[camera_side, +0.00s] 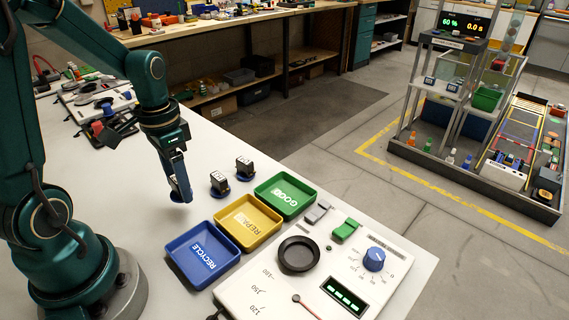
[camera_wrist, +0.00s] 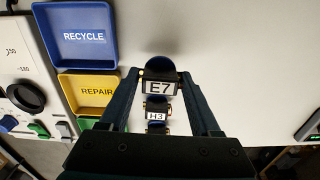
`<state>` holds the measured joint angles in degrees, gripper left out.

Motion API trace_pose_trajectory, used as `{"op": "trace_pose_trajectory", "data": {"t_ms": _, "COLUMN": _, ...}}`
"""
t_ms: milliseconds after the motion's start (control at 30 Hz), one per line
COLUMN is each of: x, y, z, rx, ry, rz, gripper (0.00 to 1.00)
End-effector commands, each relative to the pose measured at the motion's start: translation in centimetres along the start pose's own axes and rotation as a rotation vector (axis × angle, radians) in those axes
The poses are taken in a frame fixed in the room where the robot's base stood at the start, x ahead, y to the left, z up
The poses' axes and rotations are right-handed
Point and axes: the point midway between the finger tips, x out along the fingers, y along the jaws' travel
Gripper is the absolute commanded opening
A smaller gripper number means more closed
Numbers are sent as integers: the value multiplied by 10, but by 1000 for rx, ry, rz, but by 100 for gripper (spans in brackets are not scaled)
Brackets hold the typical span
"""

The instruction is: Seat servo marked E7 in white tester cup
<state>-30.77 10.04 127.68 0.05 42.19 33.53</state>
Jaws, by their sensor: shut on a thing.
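The servo marked E7 (camera_wrist: 160,87) is between my fingertips in the wrist view, label facing the camera. My gripper (camera_side: 182,198) is shut on it, just left of two standing servos in the side view; the finger hides the held servo there. The gripper (camera_wrist: 162,80) also shows in the wrist view. The white tester (camera_side: 262,292) stands at the front right, with a dark round cup (camera_side: 298,254) that looks empty. The cup also shows at the left of the wrist view (camera_wrist: 26,97), away from my gripper.
Another servo, marked H3 (camera_wrist: 156,113), shows below E7. Two servos (camera_side: 219,182) (camera_side: 245,168) stand on the table. Blue RECYCLE (camera_side: 176,268), yellow REPAIR (camera_side: 222,216) and green GOOD (camera_side: 266,208) trays lie between them and the tester. A blue knob (camera_side: 374,259) rises from the tester.

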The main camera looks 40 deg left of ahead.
Motion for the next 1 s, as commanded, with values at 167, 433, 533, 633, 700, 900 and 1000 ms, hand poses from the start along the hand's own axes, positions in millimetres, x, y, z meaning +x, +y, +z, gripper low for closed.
{"op": "trace_pose_trajectory", "data": {"t_ms": 167, "x": -32, "y": 0, "z": -1, "rx": 0, "ry": 5, "rz": -3, "gripper": 8}}
{"op": "trace_pose_trajectory", "data": {"t_ms": 433, "x": -60, "y": -2, "z": -3, "rx": 13, "ry": 4, "rz": -2, "gripper": 8}}
{"op": "trace_pose_trajectory", "data": {"t_ms": 533, "x": -68, "y": -1, "z": -14, "rx": 54, "ry": 14, "rz": -7, "gripper": 8}}
{"op": "trace_pose_trajectory", "data": {"t_ms": 633, "x": -73, "y": 13, "z": -35, "rx": 160, "ry": 20, "rz": -10, "gripper": 8}}
{"op": "trace_pose_trajectory", "data": {"t_ms": 700, "x": -76, "y": 28, "z": -50, "rx": 250, "ry": 24, "rz": -11, "gripper": 8}}
{"op": "trace_pose_trajectory", "data": {"t_ms": 900, "x": -78, "y": 86, "z": -85, "rx": 515, "ry": 29, "rz": -9, "gripper": 8}}
{"op": "trace_pose_trajectory", "data": {"t_ms": 1000, "x": -76, "y": 121, "z": -95, "rx": 647, "ry": 29, "rz": -7, "gripper": 8}}
